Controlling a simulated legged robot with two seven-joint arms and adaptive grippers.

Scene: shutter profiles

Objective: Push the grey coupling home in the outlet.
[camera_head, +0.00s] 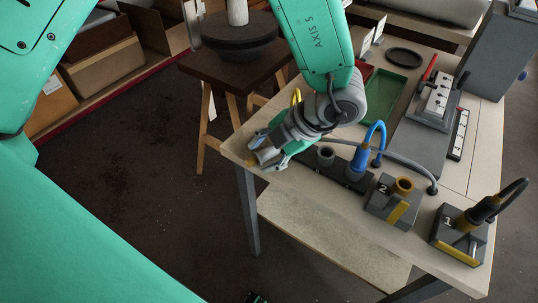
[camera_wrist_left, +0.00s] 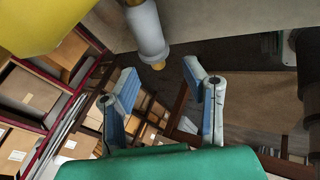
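My left gripper (camera_head: 266,152) is over the near left corner of the bench, pointing down and left. In the left wrist view its two blue-padded fingers (camera_wrist_left: 168,92) stand apart with nothing between them. A light grey cylindrical piece (camera_wrist_left: 148,32) with a brass tip shows beyond the fingers; I cannot tell whether it is the coupling. A dark grey coupling (camera_head: 484,208) on a dark cable stands tilted in the outlet box marked 1 (camera_head: 446,238), far from this gripper. How deep it sits cannot be told. The box marked 2 (camera_head: 380,209) has an open brass socket. My right gripper is not in view.
A dark rack (camera_head: 342,174) holds a blue coupling (camera_head: 361,161) beside an empty grey socket (camera_head: 326,155). A grey cable (camera_head: 405,165) crosses the bench. A green tray (camera_head: 383,97) and a switch panel (camera_head: 436,100) stand behind. A stool (camera_head: 228,66) is left of the bench.

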